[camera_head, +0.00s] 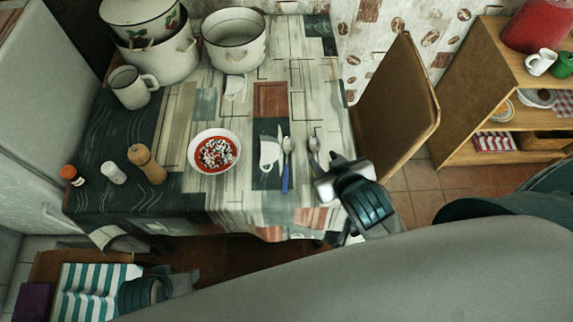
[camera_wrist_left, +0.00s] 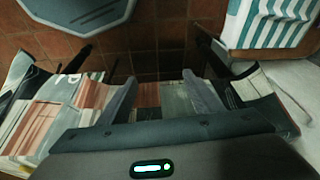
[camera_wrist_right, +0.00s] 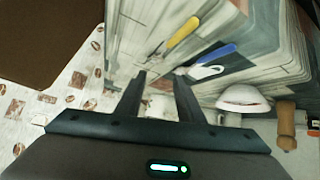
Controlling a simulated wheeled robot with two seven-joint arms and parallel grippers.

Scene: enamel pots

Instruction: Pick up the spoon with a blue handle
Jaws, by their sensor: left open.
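The spoon with a blue handle (camera_head: 285,181) lies on the patterned tablecloth, right of the red-and-white bowl, with its metal bowl end away from me. Its blue handle also shows in the right wrist view (camera_wrist_right: 214,55). A second spoon (camera_head: 314,146) lies to its right; its yellow handle (camera_wrist_right: 183,31) shows in the right wrist view. My right gripper (camera_head: 334,166) is right of both spoons, closest to the second one; its fingers are apart, with nothing visibly held. My left gripper (camera_wrist_left: 160,85) is open and empty, low at the table's front left.
A bowl (camera_head: 214,167) with red food stands left of the spoons. A mug (camera_head: 132,87) and large enamel pots (camera_head: 234,45) stand at the back. A chair (camera_head: 398,105) is right of the table.

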